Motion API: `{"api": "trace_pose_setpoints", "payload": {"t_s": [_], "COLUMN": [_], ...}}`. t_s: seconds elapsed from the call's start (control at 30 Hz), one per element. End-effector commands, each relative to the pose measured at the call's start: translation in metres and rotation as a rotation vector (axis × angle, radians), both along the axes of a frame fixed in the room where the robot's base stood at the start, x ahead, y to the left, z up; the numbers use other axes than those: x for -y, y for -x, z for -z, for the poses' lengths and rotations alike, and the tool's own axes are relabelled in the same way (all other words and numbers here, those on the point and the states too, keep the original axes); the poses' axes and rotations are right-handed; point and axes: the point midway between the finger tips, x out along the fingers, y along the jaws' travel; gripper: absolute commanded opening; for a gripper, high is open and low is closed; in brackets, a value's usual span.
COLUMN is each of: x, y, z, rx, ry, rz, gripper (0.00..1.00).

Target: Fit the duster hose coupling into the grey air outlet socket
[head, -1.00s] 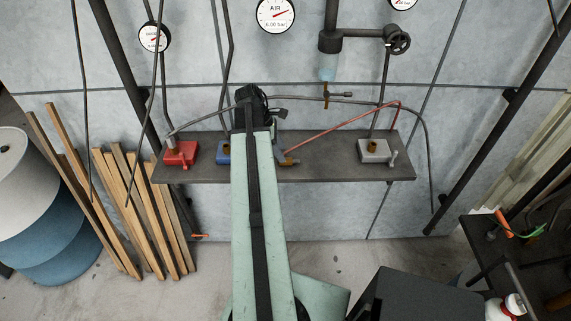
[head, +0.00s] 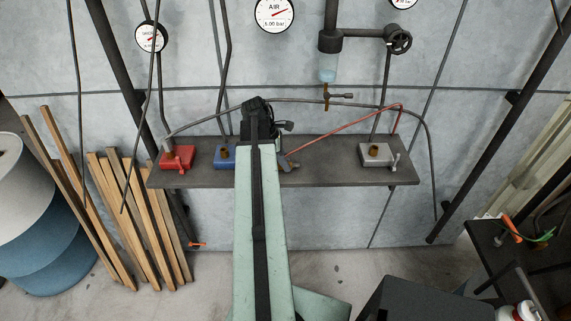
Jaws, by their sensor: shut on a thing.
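The grey air outlet socket (head: 376,154) is a grey block with a brass port on top and a small lever, at the right of the shelf. My gripper (head: 286,161) is just right of my arm, over the shelf between the blue and grey blocks. It is small and partly hidden by my arm. It is shut on the end of the red hose (head: 345,131), where the duster hose coupling (head: 292,166) is only just visible. The coupling is apart from the grey socket, well to its left. The exact grip and the coupling's tilt are too small to tell.
A red outlet block (head: 177,158) and a blue one (head: 224,157) stand on the dark shelf (head: 335,174). A grey hose (head: 424,125) arches over the shelf. A filter bowl (head: 328,68) and pipes hang above. The shelf between gripper and grey socket is clear.

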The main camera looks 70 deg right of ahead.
Motion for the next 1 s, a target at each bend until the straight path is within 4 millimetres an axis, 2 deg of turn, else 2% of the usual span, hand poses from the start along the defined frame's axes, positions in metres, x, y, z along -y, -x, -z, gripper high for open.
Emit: {"api": "trace_pose_setpoints", "payload": {"t_s": [0.17, 0.37, 0.57, 0.7, 0.8, 0.9, 1.0], "x": [0.000, 0.000, 0.000, 0.000, 0.000, 0.000, 0.000], "y": [0.000, -0.001, -0.001, -0.001, -0.001, -0.001, -0.001], "z": [-0.007, -0.030, -0.078, -0.124, -0.151, -0.170, -0.180], "rx": [0.000, 0.000, 0.000, 0.000, 0.000, 0.000, 0.000], "ry": [0.000, 0.000, 0.000, 0.001, 0.000, 0.000, 0.000], "rz": [0.000, -0.001, -0.001, -0.001, -0.002, -0.002, -0.002], "gripper": [0.00, 0.00, 0.00, 0.00, 0.00, 0.00, 0.00]}}
